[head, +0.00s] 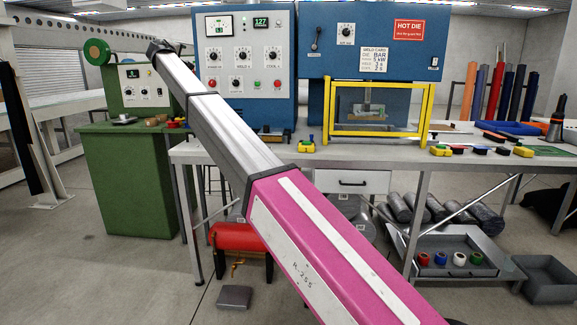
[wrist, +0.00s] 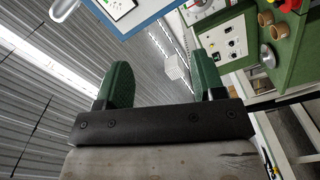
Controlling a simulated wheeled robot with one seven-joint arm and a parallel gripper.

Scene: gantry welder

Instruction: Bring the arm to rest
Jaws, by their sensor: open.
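My arm (head: 235,135), a pink link and then a grey one, reaches from the lower right of the head view up to the upper left. My gripper is not clearly visible there. In the wrist view my gripper (wrist: 162,84) has two green fingers set wide apart, with nothing between them. Behind it are the corrugated ceiling and wall.
A green machine (head: 145,87) stands on a green cabinet (head: 130,185) at left, near the arm's far end. The workbench (head: 400,157) carries a yellow-framed press (head: 376,132) and several small tools. Open floor lies at front left.

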